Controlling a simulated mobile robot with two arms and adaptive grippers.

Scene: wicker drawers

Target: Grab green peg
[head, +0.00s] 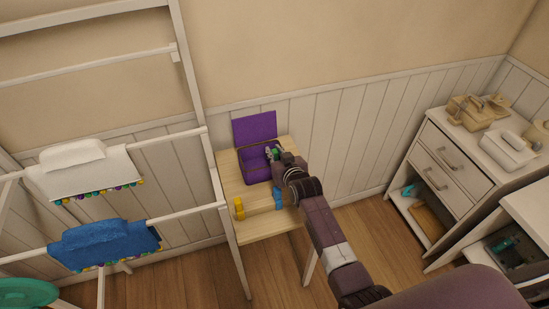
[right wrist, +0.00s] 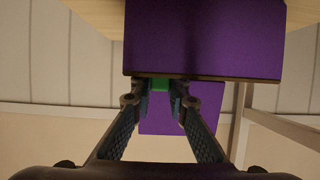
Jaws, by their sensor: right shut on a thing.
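The purple box also fills the top of the right wrist view (right wrist: 205,40). How much of the peg is in the box is hidden. My left gripper is not in view.
The box stands on a small wooden table (head: 232,186) against the panelled wall, its lid (head: 255,127) raised. A yellow piece (head: 239,208) and a blue piece (head: 278,198) are near the table's front. A drying rack (head: 180,214) stands left, white drawers (head: 444,160) right.

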